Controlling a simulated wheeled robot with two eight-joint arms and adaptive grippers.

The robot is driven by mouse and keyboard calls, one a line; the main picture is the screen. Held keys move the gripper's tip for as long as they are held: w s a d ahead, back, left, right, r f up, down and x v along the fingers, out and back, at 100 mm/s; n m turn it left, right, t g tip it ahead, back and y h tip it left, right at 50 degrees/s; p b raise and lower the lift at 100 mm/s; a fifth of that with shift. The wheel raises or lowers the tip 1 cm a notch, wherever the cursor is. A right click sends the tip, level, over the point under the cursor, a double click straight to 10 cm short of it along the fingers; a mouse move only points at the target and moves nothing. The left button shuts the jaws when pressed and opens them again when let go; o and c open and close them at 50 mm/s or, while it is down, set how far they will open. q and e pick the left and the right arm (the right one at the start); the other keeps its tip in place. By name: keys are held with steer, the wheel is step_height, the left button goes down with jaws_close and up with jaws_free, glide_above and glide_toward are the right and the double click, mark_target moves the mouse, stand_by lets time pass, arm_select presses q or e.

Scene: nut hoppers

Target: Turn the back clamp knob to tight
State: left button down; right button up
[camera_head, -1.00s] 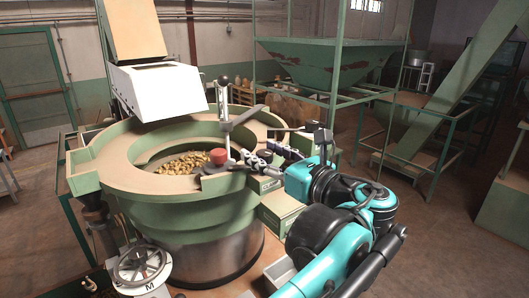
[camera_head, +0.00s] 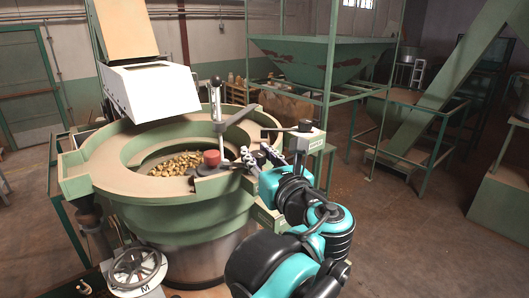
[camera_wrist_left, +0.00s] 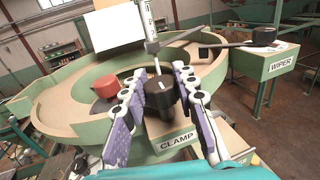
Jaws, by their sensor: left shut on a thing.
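The clamp knob (camera_wrist_left: 160,97) is black and round, with a small white mark on its top. It stands over a green box with a CLAMP label (camera_wrist_left: 176,141). My left gripper (camera_wrist_left: 157,82) is shut on this knob, one ribbed finger on each side. In the head view my left gripper (camera_head: 257,158) is at the right front rim of the bowl, and the knob between its fingers is hard to make out. My right gripper is not in view.
A red knob (camera_head: 212,158) and an upright post with a black ball (camera_head: 217,82) stand close to the gripper. A WIPER box (camera_wrist_left: 280,64) with a black knob (camera_wrist_left: 263,36) is at right. The green bowl (camera_head: 90,178) holds nuts. A handwheel (camera_head: 136,272) is lower left.

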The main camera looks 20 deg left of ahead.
arm_select(q)
steer(key=c, duration=1.1)
jaws_free()
steer(key=shift+c, duration=0.2)
steer(key=v, duration=1.2)
